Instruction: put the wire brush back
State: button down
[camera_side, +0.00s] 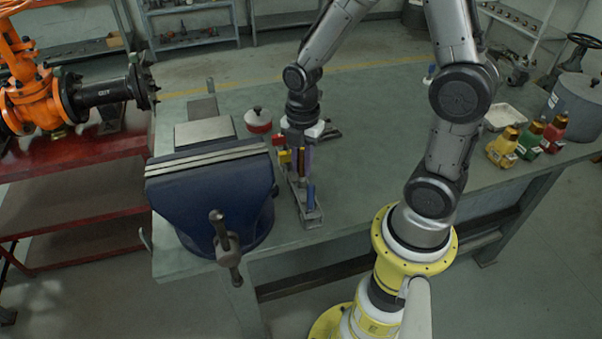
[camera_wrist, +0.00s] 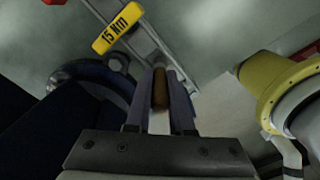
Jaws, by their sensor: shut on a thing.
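My gripper (camera_side: 300,152) points down over a narrow grey tool rack (camera_side: 312,217) on the bench, right of the blue vise. It is shut on a slim brown handle, apparently the wire brush (camera_side: 301,162). In the wrist view the brown wire brush handle (camera_wrist: 160,88) sits upright between the two dark fingers of my gripper (camera_wrist: 162,76). The brush's bristle end is hidden. I cannot tell whether its lower end is seated in the rack or just above it. The rack also shows in the wrist view (camera_wrist: 146,38), running beyond the fingers.
A blue-handled tool (camera_side: 310,196) stands in the rack's near end. A yellow tag (camera_wrist: 117,28) reading 15 Nm is beside the rack. The big blue vise (camera_side: 215,195) is close on the left. A red-and-white tin (camera_side: 258,121) stands behind.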

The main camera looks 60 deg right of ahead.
aim_at(301, 174)
jog(key=shift+w+f, duration=0.2)
jog(key=shift+f, duration=1.55)
jog(key=shift+f, duration=0.15)
jog(key=c, duration=0.8)
grip_release()
